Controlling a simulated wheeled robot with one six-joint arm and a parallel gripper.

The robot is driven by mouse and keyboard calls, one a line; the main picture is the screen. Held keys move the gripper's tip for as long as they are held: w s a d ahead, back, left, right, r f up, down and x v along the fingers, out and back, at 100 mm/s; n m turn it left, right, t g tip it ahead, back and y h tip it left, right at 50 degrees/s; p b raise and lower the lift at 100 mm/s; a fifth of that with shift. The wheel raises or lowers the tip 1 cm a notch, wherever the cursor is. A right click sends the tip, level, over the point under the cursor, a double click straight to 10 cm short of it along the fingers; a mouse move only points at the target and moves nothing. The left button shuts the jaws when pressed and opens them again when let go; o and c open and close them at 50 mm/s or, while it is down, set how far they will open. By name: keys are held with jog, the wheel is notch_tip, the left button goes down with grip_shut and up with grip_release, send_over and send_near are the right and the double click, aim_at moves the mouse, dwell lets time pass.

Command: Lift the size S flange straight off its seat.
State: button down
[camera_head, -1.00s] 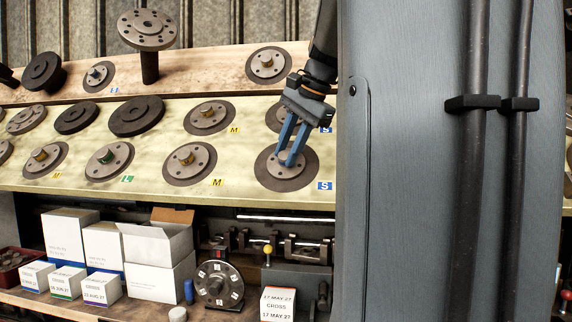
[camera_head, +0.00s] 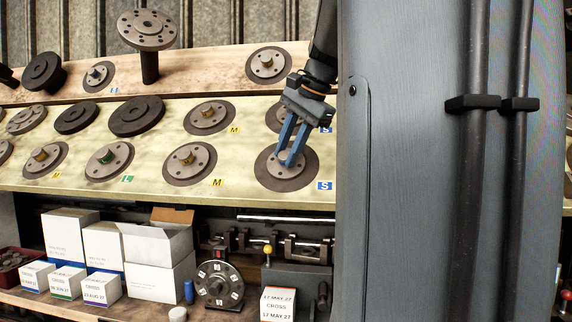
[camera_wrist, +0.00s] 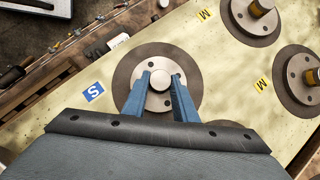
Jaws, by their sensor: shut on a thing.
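The size S flange (camera_head: 272,168) is a grey metal disc with bolt holes, seated on a dark round pad (camera_head: 284,184) beside a blue S label (camera_head: 325,186). My gripper (camera_head: 289,163) reaches down onto it, its blue fingers closed on the flange's central hub. In the wrist view the flange (camera_wrist: 158,63) lies beneath the fingers, and its round hub (camera_wrist: 160,81) sits between the two blue fingertips (camera_wrist: 159,90). The flange appears to rest flat on its pad; no gap beneath it can be made out.
M-labelled flanges (camera_head: 190,159) stand to the left on the sloped board. Another S-labelled flange (camera_head: 280,117) is partly behind my gripper. My grey column hides the right side.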

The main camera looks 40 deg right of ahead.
jog(key=shift+s+a+r, duration=0.1)
jog(key=shift+r, duration=0.1)
jog(key=shift+s+a+r+p, duration=0.45)
jog(key=shift+a+r+p, duration=0.05)
jog(key=shift+r, duration=0.2)
jog(key=shift+s+a+r+p, duration=0.4)
jog(key=shift+a+r+p, duration=0.1)
jog(key=shift+r, duration=0.15)
jog(key=shift+s+a+r+p, duration=0.45)
jog(key=shift+a+r, duration=0.05)
jog(key=shift+r, duration=0.2)
jog(key=shift+r, duration=0.1)
notch_tip(320, 180, up, 5)
jog(key=s+a+p, duration=0.2)
jog(key=p, duration=0.2)
jog(key=shift+a+r, duration=0.15)
jog(key=shift+a, duration=0.15)
